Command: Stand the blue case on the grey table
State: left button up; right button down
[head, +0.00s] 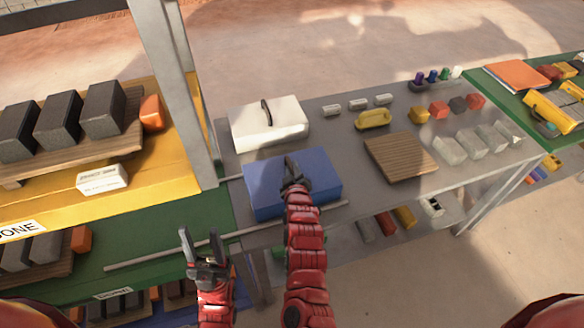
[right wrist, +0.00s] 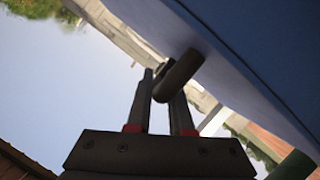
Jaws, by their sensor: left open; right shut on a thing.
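The blue case (head: 318,180) is at the front left part of the grey table (head: 345,150) in the head view. My right gripper (head: 292,180) is shut on its dark handle. The right wrist view shows the handle (right wrist: 180,77) between the fingers (right wrist: 160,95), with the blue case (right wrist: 265,45) at the upper right. The case covers part of the table, and I cannot tell whether it touches the top. My left gripper (head: 205,250) is open and empty, left of the case near the green surface.
A white case (head: 265,130) with a dark handle is behind the blue one. A wooden board (head: 400,157), a yellow handled piece (head: 373,120) and several small blocks occupy the table's right side. A pale rod (head: 160,256) runs along the front. A grey post (head: 170,80) rises at the left.

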jog(key=c, duration=0.8)
grip_release()
